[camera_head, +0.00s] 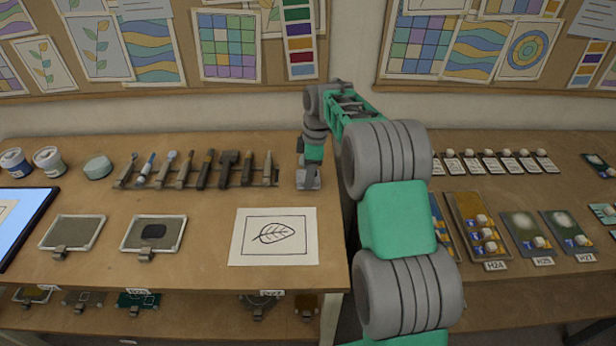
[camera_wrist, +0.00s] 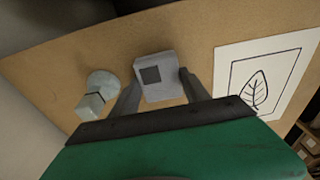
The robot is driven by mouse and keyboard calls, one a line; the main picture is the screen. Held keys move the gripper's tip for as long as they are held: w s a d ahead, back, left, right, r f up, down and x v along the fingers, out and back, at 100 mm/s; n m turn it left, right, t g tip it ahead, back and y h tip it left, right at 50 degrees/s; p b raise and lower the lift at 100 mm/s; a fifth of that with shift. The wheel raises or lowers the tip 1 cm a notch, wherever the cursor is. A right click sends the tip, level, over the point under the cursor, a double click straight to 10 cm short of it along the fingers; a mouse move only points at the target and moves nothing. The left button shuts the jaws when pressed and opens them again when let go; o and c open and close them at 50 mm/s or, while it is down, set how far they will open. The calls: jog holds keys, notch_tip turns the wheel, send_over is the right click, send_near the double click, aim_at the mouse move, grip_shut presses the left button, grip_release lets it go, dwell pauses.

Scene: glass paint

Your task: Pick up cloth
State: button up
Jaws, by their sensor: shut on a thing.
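The cloth looks like a small pale grey square piece with a darker square patch; in the wrist view the cloth (camera_wrist: 150,62) sits between my two fingers. In the head view the cloth (camera_head: 308,184) shows under my gripper (camera_head: 309,172), at the right end of the left table. My gripper (camera_wrist: 158,88) is shut on the cloth, with one finger on each side. The cloth appears at or very near the tabletop; any gap below it cannot be told.
A small round-based grey item (camera_wrist: 101,84) stands beside the cloth. A tool rack (camera_head: 200,184) with several tools lies to the left. A leaf drawing (camera_head: 273,236) lies in front. The right table holds cards and trays (camera_head: 470,222). Bare tabletop surrounds the drawing.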

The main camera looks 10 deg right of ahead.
notch_tip(320, 180, up, 3)
jog(key=shift+f+b, duration=0.2)
jog(key=shift+b, duration=0.3)
jog(key=s+d+r+b, duration=0.1)
jog(key=s+d+r, duration=0.1)
jog(key=s+r, duration=0.3)
jog(key=s+d+r+b, duration=0.2)
jog(key=s+d+r, duration=0.1)
jog(key=s, duration=0.5)
jog(key=shift+d+r, duration=0.3)
jog(key=shift+r, duration=0.6)
